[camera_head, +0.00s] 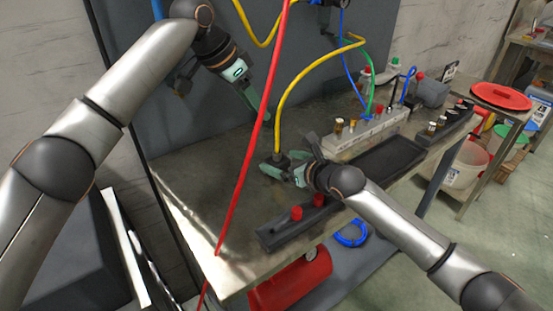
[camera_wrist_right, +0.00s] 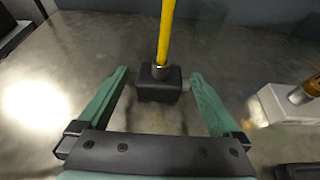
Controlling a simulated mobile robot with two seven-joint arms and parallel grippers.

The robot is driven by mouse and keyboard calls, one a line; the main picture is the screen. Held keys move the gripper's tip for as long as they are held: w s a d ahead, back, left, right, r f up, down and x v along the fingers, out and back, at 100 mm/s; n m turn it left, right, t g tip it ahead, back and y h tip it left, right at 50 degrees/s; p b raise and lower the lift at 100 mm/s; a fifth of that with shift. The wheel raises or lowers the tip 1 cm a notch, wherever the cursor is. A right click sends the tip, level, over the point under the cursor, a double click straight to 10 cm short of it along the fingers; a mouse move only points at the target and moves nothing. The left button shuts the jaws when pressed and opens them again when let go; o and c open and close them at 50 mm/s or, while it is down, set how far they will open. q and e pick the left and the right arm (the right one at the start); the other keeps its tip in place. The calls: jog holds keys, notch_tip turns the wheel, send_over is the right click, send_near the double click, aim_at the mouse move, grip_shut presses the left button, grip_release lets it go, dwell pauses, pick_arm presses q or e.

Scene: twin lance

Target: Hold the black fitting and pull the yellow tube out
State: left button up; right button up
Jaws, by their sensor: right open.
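The black fitting (camera_head: 279,157) is a small dark block on the grey bench top. The yellow tube (camera_head: 279,110) rises from its top and arches up to the right; in the right wrist view the tube (camera_wrist_right: 166,32) stands nearly upright in a collar on the fitting (camera_wrist_right: 160,83). My right gripper (camera_wrist_right: 159,74) is open, its green fingertips on either side of the fitting, with gaps between. My left gripper (camera_head: 236,78) is above the bench, up and left of the fitting, away from the tube; its fingers are partly hidden and unclear.
A red tube (camera_head: 256,130) crosses in front of the bench. A grey manifold (camera_head: 368,132) with green and blue tubes stands at the right, beside a black tray (camera_head: 385,160). A dark rail with red caps (camera_head: 297,213) lies at the front edge. Bench left of the fitting is clear.

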aim_at(279, 160)
jog(key=shift+x, duration=1.55)
jog(key=shift+c, duration=0.4)
